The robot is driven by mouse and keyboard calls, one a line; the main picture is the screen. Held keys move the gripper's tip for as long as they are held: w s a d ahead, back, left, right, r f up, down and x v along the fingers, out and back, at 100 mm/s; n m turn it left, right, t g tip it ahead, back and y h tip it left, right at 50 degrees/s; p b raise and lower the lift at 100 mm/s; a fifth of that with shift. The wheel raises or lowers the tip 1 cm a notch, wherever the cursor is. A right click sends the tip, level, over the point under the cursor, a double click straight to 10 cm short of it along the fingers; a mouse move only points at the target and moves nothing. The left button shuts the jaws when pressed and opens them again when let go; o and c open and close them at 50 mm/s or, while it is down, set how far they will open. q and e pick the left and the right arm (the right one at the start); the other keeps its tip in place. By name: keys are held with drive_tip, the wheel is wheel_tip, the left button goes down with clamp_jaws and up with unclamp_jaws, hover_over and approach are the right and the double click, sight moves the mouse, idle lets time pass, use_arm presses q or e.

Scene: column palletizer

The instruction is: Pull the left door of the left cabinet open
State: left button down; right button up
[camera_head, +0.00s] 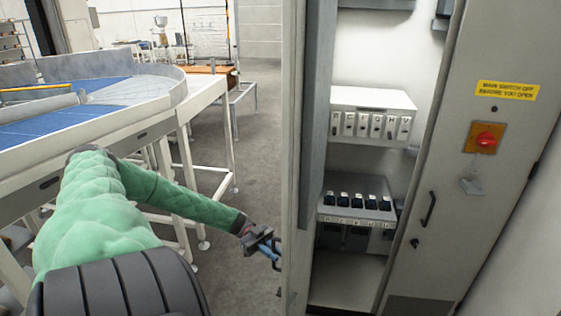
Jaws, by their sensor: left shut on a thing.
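The left cabinet door (296,130) stands open and shows nearly edge-on in the middle of the head view. Behind it the cabinet's inside is visible, with rows of electrical modules (370,123). My left gripper (274,254) is at the outer face of this door, low down, shut on what looks like the door handle; the handle is mostly hidden by the fingers. The right cabinet door (488,150) is closed, with a black handle (428,209), a red switch (486,139) and a yellow label (507,90). My right gripper is not in view.
A conveyor table (150,113) with a blue surface and white frame stands on the left, close to my left arm. Grey floor (222,284) lies free between it and the open door. A bench (210,70) stands farther back.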

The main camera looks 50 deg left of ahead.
use_arm(q)
drive_tip(key=shift+a, duration=0.1)
drive_tip(key=c, duration=1.8)
unclamp_jaws()
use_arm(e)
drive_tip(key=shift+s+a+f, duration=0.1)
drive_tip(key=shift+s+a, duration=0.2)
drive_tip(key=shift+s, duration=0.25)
